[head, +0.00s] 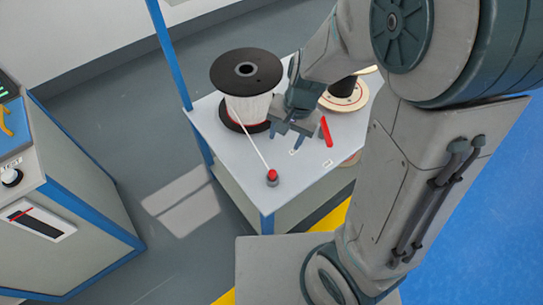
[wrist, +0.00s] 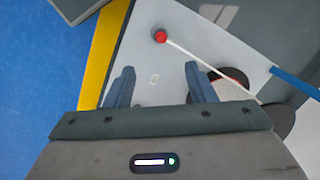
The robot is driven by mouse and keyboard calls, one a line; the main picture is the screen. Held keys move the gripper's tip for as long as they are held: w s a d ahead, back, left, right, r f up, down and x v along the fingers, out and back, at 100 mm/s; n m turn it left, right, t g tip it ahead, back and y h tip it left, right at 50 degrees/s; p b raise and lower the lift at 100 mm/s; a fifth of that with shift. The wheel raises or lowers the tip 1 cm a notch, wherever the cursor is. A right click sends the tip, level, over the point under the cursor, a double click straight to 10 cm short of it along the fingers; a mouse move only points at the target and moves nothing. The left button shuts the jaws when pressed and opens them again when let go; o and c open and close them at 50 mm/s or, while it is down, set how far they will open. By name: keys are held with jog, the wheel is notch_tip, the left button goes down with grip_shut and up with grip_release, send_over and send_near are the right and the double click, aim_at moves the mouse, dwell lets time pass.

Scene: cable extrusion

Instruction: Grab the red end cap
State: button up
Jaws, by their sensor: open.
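The red end cap (head: 272,174) sits at the front corner of the grey table (head: 228,150), on the end of a white cable (head: 252,142). The cable runs from a spool (head: 247,85) with black flanges. In the wrist view the red end cap (wrist: 160,37) lies beyond the fingertips, centred between them sideways. My gripper (head: 285,141) is open and empty above the table, behind the cap and to its right in the head view. In the wrist view both fingers of my gripper (wrist: 160,75) are apart with only tabletop between them.
A red bar-like object (head: 326,131) shows right beside my gripper. A second spool (head: 344,97) stands at the table's back right. A blue post (head: 170,50) rises at the table's left edge. A machine cabinet (head: 75,200) stands at the left.

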aim_at(273, 172)
jog(key=w+a+f+m+b, duration=0.1)
jog(key=f, duration=0.7)
jog(key=w+a+f+m+h+b, duration=0.1)
jog(key=f, duration=0.6)
jog(key=w+a+f+m+h+b, duration=0.1)
jog(key=f+b, duration=0.1)
jog(key=f, duration=0.6)
jog(key=shift+w+f, duration=0.15)
jog(key=shift+f, duration=0.2)
jog(key=c, duration=1.1)
